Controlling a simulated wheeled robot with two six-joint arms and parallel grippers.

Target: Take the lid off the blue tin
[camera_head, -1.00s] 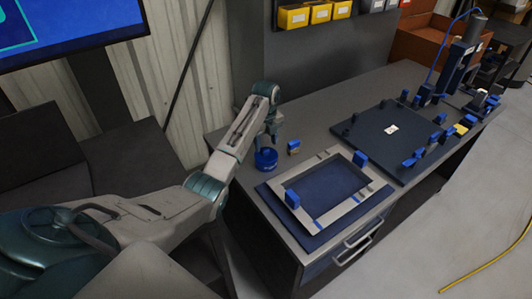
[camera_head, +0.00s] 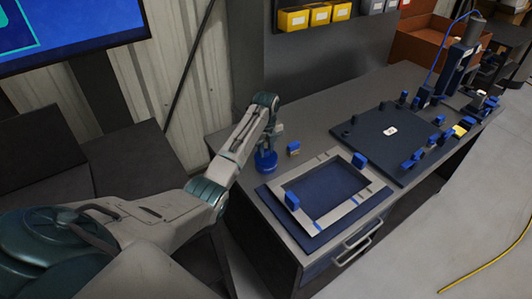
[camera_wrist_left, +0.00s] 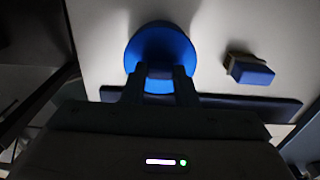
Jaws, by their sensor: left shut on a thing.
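The round blue tin (camera_head: 265,162) stands upright on the dark bench top near its left end. My left gripper (camera_head: 269,147) is directly above the tin, pointing down, with its fingers at the tin's top. In the left wrist view the tin's round blue top, the lid (camera_wrist_left: 160,42), fills the upper middle. The left fingertips (camera_wrist_left: 160,75) are shut on a small part at the middle of the lid, which looks like its knob. The seam between lid and tin cannot be made out. My right gripper is not in view.
A small blue-and-tan block (camera_head: 293,148) lies just right of the tin. A light frame (camera_head: 345,213) on a dark blue plate is in front. A larger dark plate (camera_head: 375,145) with blue blocks lies farther right. Yellow bins (camera_head: 293,18) hang behind.

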